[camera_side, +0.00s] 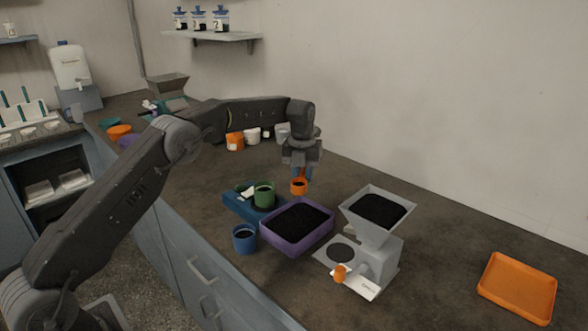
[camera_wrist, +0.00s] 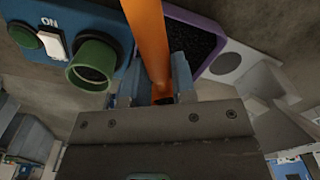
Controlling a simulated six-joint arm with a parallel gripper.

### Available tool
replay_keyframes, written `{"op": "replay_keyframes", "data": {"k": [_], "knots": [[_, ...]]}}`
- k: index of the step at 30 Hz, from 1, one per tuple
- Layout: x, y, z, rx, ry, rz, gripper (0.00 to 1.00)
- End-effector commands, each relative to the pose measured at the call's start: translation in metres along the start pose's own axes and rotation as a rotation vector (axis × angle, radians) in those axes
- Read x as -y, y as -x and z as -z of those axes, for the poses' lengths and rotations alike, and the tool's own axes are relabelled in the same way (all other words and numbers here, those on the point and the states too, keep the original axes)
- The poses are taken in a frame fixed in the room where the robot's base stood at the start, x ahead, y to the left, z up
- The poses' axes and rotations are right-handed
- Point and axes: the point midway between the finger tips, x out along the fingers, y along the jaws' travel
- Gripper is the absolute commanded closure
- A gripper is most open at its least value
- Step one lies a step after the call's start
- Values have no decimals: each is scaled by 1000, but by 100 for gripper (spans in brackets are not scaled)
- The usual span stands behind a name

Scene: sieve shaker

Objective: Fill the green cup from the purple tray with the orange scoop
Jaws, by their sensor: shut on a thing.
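My gripper (camera_side: 302,168) is shut on the orange scoop (camera_side: 299,186) and holds it above the counter, behind the purple tray. In the wrist view the scoop's orange handle (camera_wrist: 148,40) runs up from between the fingers (camera_wrist: 163,92). The scoop's inside looks dark; I cannot tell whether it holds grains. The purple tray (camera_side: 268,239) holds dark grains, and its rim (camera_wrist: 190,16) shows in the wrist view. The green cup (camera_side: 264,197) stands upright at the blue switch box, left of the tray; it also shows in the wrist view (camera_wrist: 92,64). Its fill is unclear.
The blue box (camera_side: 236,209) has an ON switch (camera_wrist: 52,43). A blue cup (camera_side: 244,240) stands at the tray's left. A grey hopper machine (camera_side: 382,250) with dark grains stands right of the tray. An orange tray (camera_side: 517,288) lies far right, with clear counter between.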

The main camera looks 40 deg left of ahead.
Motion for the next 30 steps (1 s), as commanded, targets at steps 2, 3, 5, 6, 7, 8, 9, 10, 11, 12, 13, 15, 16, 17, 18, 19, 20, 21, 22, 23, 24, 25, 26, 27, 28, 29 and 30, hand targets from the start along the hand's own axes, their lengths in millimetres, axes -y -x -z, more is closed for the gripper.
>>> {"op": "replay_keyframes", "data": {"k": [2, 3, 5, 6, 7, 8, 9, 10, 11, 12, 13, 15, 16, 17, 18, 19, 20, 21, 22, 23, 24, 25, 26, 27, 28, 29, 30], "knots": [[8, -2, 2, 0, -27, 1, 94], [8, -3, 3, 17, -30, 0, 94], [7, -4, 4, 57, -28, 0, 94], [7, -6, 4, 83, -29, 1, 94], [7, -7, 4, 103, -30, 2, 94], [7, -8, 5, 125, -31, 1, 94], [7, -10, 5, 157, -31, 2, 94], [7, -12, 5, 180, -31, 2, 94], [7, -12, 5, 204, -32, 4, 94], [6, -15, 5, 236, -33, 1, 94], [6, -16, 6, 261, -32, 3, 94], [7, -17, 7, 321, -36, 5, 94], [7, -15, 8, 355, -37, 4, 94], [7, -13, 8, 386, -38, 5, 94], [7, -12, 10, 428, -39, 5, 94], [7, -10, 10, 463, -39, 4, 94], [7, -8, 12, 497, -41, 7, 94], [7, -9, 10, 499, -37, 7, 94], [6, -9, 10, 500, -36, 6, 94], [6, -9, 10, 508, -36, 5, 94], [6, -7, 11, 527, -37, 4, 94], [6, -6, 12, 543, -37, 3, 94], [6, -6, 12, 561, -37, 4, 94], [6, -4, 13, 581, -37, 4, 94], [6, -4, 13, 594, -39, 5, 94], [6, -3, 13, 604, -38, 7, 94], [6, -2, 13, 614, -40, 7, 94]]}}
